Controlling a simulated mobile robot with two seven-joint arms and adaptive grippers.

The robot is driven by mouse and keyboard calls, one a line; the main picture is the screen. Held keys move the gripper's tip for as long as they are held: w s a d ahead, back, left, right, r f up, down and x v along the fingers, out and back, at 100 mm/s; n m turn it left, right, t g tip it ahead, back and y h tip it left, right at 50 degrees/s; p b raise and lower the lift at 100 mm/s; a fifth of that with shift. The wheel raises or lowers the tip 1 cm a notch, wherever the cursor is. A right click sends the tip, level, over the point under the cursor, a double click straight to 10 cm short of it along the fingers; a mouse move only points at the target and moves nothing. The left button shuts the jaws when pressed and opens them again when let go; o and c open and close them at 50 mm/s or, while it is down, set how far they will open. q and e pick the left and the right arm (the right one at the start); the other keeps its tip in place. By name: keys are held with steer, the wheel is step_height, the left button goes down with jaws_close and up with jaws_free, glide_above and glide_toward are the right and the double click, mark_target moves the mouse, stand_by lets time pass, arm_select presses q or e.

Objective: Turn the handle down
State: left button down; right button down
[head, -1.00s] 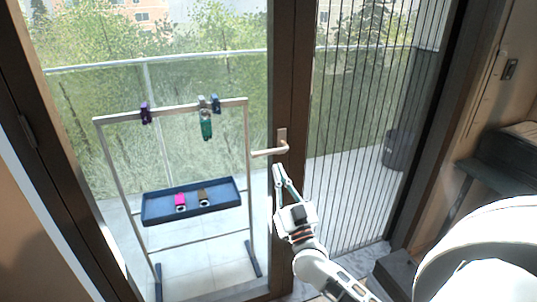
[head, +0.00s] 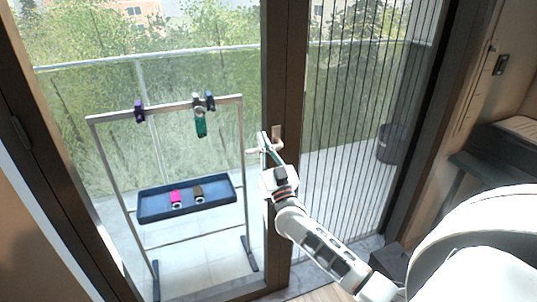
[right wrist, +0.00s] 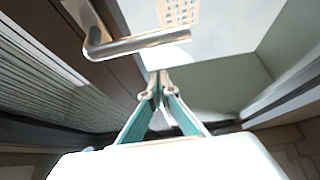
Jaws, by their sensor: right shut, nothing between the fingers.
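The door handle (head: 277,133) is a metal lever on a plate fixed to the dark door frame. Its lever points left and looks about level, partly hidden behind my fingers in the head view. My right gripper (head: 263,136) is shut and empty, with its fingers crossing in front of the lever. In the right wrist view the lever (right wrist: 140,43) lies just beyond the closed fingertips (right wrist: 160,74). A small gap shows in the picture there; I cannot tell whether they touch. My left gripper is not in view.
Through the glass stands a metal rack (head: 242,170) with a blue tray (head: 215,203) and several clips on its top bar. A pleated screen (head: 345,120) is right of the frame. A dark bin (head: 390,143) stands outside. Dark furniture (head: 500,150) is at right.

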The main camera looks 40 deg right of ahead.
steer(key=f, duration=0.2)
steer(key=f+b, duration=0.1)
steer(key=f, duration=0.1)
steer(key=shift+w, duration=0.3)
